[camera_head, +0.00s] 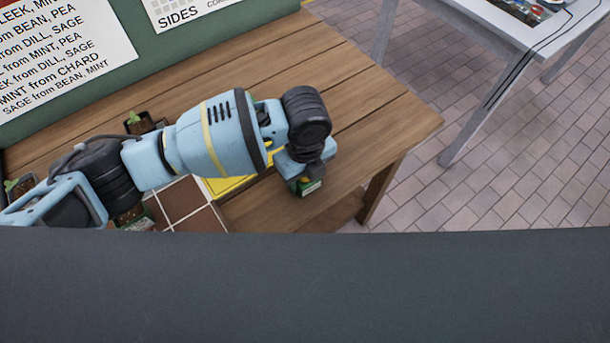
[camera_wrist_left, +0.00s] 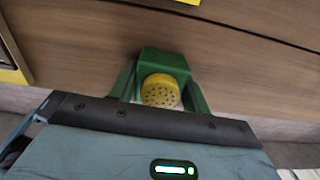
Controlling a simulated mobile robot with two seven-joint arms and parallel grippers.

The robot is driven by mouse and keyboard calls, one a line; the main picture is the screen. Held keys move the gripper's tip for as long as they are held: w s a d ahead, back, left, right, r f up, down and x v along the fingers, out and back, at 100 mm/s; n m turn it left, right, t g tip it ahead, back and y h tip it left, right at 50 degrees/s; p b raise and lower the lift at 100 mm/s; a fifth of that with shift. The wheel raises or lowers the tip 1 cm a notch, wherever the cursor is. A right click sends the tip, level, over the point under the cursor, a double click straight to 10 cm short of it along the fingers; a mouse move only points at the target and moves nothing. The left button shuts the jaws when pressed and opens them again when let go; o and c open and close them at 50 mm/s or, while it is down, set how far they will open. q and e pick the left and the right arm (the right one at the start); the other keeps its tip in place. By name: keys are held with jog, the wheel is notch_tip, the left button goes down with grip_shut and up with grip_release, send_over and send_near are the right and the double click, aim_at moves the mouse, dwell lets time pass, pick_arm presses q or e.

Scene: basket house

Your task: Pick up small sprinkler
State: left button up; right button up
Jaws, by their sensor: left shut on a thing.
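The small sprinkler is a green body with a round yellow perforated head, and it shows in the left wrist view (camera_wrist_left: 161,91) between my two green fingers. My left gripper (camera_wrist_left: 162,84) is shut on it. In the head view my left gripper (camera_head: 306,172) points down near the front right edge of the wooden table, and a bit of the green sprinkler (camera_head: 309,188) shows just below it. The rest of it is hidden by the gripper. I cannot tell whether it touches the tabletop. My right gripper is in neither view.
The wooden table (camera_head: 350,95) is bare behind and right of my gripper. A yellow piece (camera_head: 228,187) and a brown gridded board (camera_head: 183,200) lie under my left arm. A small potted plant (camera_head: 136,120) stands behind it. A grey table (camera_head: 490,40) stands at the upper right.

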pick_arm(q)
jog(key=shift+c, duration=1.1)
jog(key=shift+r, duration=0.2)
jog(key=shift+r, duration=0.7)
jog(key=shift+s+a+r, duration=0.1)
jog(key=shift+s+r, duration=0.15)
jog(key=shift+r, duration=0.75)
jog(key=s+a, duration=0.3)
jog(key=s, duration=0.4)
jog(key=s+a+r+p, duration=0.1)
jog(key=s+a, duration=0.2)
jog(key=s, duration=0.4)
jog(key=shift+a+r, duration=0.15)
